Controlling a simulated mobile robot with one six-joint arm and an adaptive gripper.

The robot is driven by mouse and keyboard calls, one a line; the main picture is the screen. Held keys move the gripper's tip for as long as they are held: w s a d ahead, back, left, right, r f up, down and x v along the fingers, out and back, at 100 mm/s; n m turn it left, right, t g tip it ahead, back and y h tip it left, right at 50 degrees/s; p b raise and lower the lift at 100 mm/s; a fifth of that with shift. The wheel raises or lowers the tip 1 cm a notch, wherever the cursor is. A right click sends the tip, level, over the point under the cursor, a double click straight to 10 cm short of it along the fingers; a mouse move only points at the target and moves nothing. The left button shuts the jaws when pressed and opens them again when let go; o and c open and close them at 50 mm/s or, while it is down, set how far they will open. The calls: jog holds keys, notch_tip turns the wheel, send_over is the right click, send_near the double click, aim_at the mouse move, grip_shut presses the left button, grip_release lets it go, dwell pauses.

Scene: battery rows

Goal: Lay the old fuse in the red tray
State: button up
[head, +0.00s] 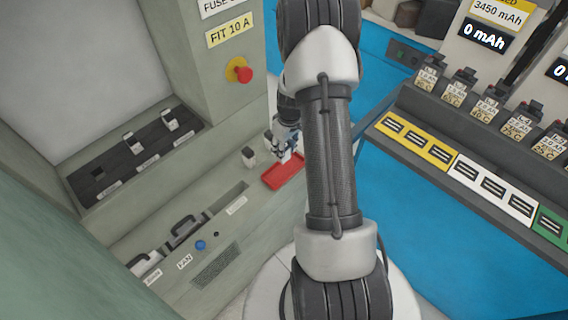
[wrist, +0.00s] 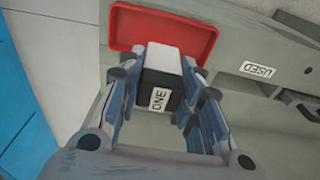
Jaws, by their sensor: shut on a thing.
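My gripper (wrist: 160,105) is shut on a small block-shaped fuse (wrist: 163,85) with a pale grey top, a dark body and a white label on which "ONE" can be read. The red tray (wrist: 125,30) lies just beyond the fuse in the wrist view and looks empty where it shows. In the head view the red tray (head: 290,177) lies on the grey ledge, with my gripper (head: 287,148) at its far edge. The fuse is largely hidden there by the gripper. I cannot tell how high it is above the tray.
A dark fuse panel (head: 115,180) at left holds two blocks and has an empty slot. A red knob (head: 241,73) sticks out of the cabinet. A battery rack (head: 470,130) stands at right.

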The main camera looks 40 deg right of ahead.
jog(key=shift+f+b, duration=0.85)
jog(key=shift+f, duration=2.7)
jog(key=shift+f, duration=0.1)
jog(key=o, duration=1.1)
jog(key=shift+c, duration=0.2)
